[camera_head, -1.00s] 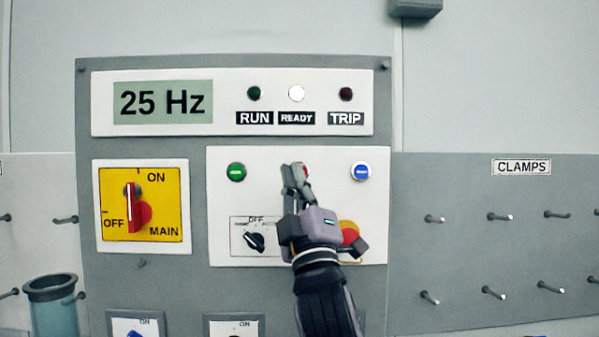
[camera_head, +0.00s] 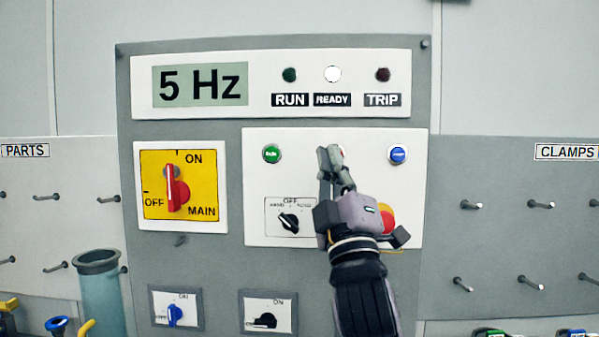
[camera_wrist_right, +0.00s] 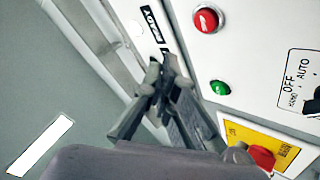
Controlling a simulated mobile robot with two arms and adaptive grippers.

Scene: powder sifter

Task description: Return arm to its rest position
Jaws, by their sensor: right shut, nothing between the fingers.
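My right gripper (camera_head: 328,156) is shut and empty in front of the control panel (camera_head: 258,236). The right wrist view shows the closed fingertips (camera_wrist_right: 168,80) apart from the red button (camera_wrist_right: 206,20), which is fully visible there. The display (camera_head: 201,85) reads 5 Hz. The READY lamp (camera_head: 333,74) is white; the RUN lamp (camera_head: 289,75) and TRIP lamp (camera_head: 382,75) look dark. My left gripper is not in view.
A green button (camera_head: 272,153) and a blue button (camera_head: 398,154) flank the red one. My gripper partly covers a red mushroom knob (camera_head: 388,218). The main switch (camera_head: 173,189) protrudes at left. Pegs (camera_head: 472,204) stick out of the side boards.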

